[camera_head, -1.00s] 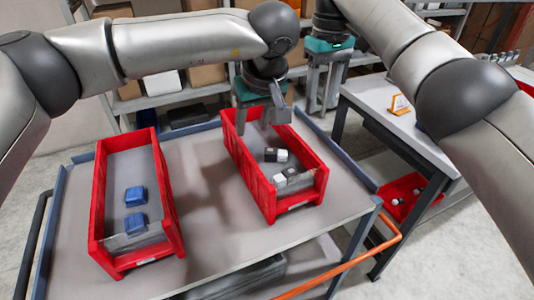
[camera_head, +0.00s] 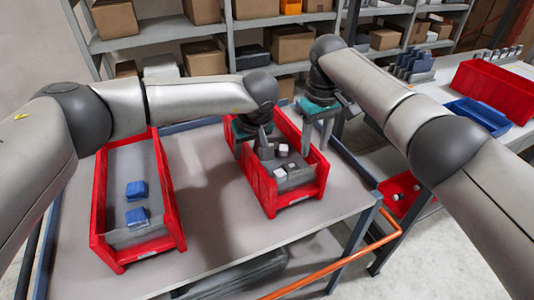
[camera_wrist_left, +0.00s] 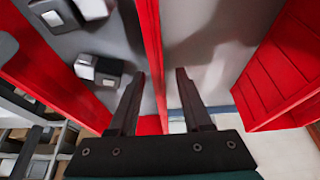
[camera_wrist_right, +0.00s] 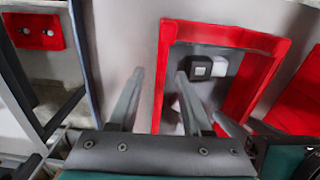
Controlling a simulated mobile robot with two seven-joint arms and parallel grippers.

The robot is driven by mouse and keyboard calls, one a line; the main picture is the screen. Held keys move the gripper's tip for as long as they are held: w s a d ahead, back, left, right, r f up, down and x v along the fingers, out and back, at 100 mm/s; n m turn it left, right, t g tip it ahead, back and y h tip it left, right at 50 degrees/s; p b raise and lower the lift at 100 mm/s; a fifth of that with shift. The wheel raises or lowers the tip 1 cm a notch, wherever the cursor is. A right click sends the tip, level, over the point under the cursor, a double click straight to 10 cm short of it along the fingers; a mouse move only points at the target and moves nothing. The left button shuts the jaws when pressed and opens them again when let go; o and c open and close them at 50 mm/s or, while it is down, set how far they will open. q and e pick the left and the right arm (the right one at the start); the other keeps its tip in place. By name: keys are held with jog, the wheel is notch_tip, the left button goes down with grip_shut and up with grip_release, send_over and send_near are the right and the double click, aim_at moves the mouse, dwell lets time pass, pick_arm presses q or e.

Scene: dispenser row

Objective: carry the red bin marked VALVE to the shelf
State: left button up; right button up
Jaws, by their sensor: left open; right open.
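Two red bins stand on a grey cart. The right bin (camera_head: 297,194) holds several black and white cubes (camera_head: 282,150); the left bin (camera_head: 130,253) holds two blue blocks (camera_head: 136,190). I cannot read a VALVE marking on either. My left gripper (camera_head: 252,148) is open at the right bin's left wall; in the left wrist view that wall (camera_wrist_left: 151,35) runs up between the fingers. My right gripper (camera_head: 317,138) is open at the right bin's right side; in the right wrist view its wall (camera_wrist_right: 161,85) shows between the fingers. Both grippers look empty.
Shelves with cardboard boxes (camera_head: 293,43) stand behind the cart. At the right, a table carries another red bin (camera_head: 495,88) and a blue tray (camera_head: 478,116). A red bin (camera_head: 408,190) sits low beside the cart. An orange handle (camera_head: 330,265) edges the cart.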

pick_arm(q)
jog(key=shift+x, duration=1.05)
pick_arm(e)
jog(key=shift+f, duration=1)
pick_arm(q)
jog(key=shift+c, duration=0.4)
pick_arm(e)
jog(key=shift+c, duration=0.4)
pick_arm(q)
grip_shut()
pick_arm(e)
grip_shut()
pick_arm(q)
jog(key=shift+r, duration=0.15)
pick_arm(e)
jog(key=shift+r, duration=0.1)
